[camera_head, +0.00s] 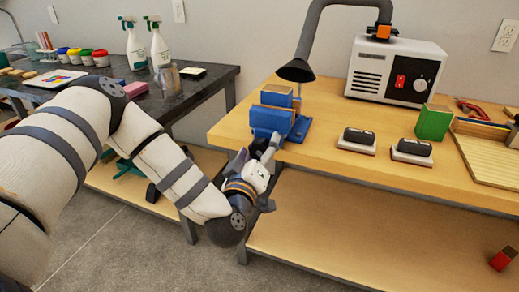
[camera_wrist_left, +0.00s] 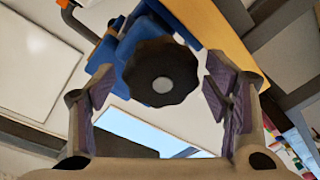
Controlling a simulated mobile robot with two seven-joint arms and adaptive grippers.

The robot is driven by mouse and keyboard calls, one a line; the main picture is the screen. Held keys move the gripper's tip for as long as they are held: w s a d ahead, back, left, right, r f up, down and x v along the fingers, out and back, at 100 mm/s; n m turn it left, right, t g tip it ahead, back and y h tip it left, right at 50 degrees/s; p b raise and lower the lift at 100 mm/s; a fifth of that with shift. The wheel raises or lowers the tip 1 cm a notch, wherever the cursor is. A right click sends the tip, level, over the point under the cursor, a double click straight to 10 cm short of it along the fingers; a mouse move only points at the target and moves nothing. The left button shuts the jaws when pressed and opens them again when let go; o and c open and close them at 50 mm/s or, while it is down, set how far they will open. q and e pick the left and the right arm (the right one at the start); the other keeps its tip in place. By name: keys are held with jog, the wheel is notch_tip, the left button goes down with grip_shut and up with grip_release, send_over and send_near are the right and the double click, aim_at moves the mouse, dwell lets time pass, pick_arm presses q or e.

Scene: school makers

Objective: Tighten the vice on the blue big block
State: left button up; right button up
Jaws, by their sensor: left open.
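The blue vice (camera_head: 299,130) sits at the left front corner of the wooden bench, with blue and tan block-like parts at its top; I cannot tell clearly which part is the big block. In the left wrist view the blue vice (camera_wrist_left: 130,42) shows behind its round black knob (camera_wrist_left: 160,73). My left gripper (camera_head: 254,158) is at the bench's front edge, just in front of the vice. In the wrist view its open fingers (camera_wrist_left: 158,88) stand on either side of the knob, with visible gaps. The knob is hidden in the head view. My right gripper is not in view.
A black lamp or hose nozzle (camera_head: 296,70) hangs just above and behind the vice. Two black-topped erasers (camera_head: 357,140) and a green block (camera_head: 433,122) are to the right. A white machine (camera_head: 395,70) stands behind. A dark table (camera_head: 205,85) is at left.

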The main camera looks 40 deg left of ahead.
pick_arm(q)
jog(key=v, duration=1.2)
